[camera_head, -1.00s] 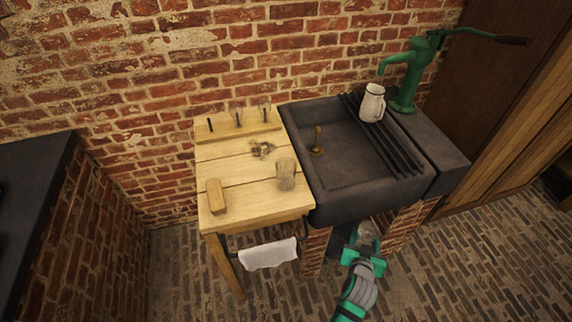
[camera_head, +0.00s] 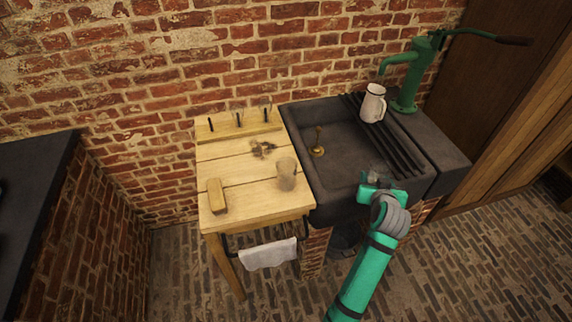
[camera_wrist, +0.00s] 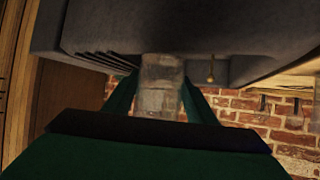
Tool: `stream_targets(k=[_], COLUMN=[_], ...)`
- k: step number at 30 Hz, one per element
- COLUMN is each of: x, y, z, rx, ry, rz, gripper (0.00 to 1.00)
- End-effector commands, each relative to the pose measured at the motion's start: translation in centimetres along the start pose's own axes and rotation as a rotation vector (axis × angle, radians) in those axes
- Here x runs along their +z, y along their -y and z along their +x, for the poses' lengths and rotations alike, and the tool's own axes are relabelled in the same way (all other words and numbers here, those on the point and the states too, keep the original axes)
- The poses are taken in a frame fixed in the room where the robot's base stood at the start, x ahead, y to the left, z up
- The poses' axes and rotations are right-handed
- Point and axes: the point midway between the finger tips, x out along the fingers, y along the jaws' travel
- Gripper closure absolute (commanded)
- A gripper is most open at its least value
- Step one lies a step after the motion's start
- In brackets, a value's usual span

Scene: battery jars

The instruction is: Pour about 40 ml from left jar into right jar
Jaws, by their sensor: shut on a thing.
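My gripper (camera_head: 377,183) is shut on a clear glass jar (camera_head: 376,173), over the front right part of the dark sink. In the wrist view the jar (camera_wrist: 161,82) sits between the two green fingers (camera_wrist: 160,98). I cannot tell the amount of liquid in it or its exact tilt. The other glass jar (camera_head: 286,170) stands upright on the wooden worktop, to the left of the sink and apart from my gripper. Its contents are not clear.
The stone sink (camera_head: 340,187) adjoins the wooden worktop (camera_head: 240,172), which carries a wooden block (camera_head: 216,196) and a rear rack (camera_head: 238,130). A white jug (camera_head: 372,103) stands on the ribbed drainer below the green pump (camera_head: 410,75). A towel (camera_head: 268,255) hangs in front.

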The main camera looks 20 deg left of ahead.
Motion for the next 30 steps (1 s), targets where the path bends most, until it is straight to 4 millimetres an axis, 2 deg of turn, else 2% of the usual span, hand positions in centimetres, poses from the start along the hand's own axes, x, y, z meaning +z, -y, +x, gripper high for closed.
stream_targets(k=[1, 7, 12, 15, 24, 30], x=[-0.5, -1.4, -1.9, -2.0, -2.2, -2.2], y=[1.4, 7.0, 12.1, 14.3, 18.5, 19.1], z=[0.4, 1.6, 2.1, 2.1, 1.9, 1.8], rx=[-0.028, -0.143, -0.244, -0.293, -0.381, -0.394], ry=[-0.001, -0.002, -0.002, -0.002, -0.001, -0.001], rz=[-0.015, -0.078, -0.134, -0.160, -0.209, -0.216], gripper=[0.79, 0.79, 0.79, 0.79, 0.79, 0.79])
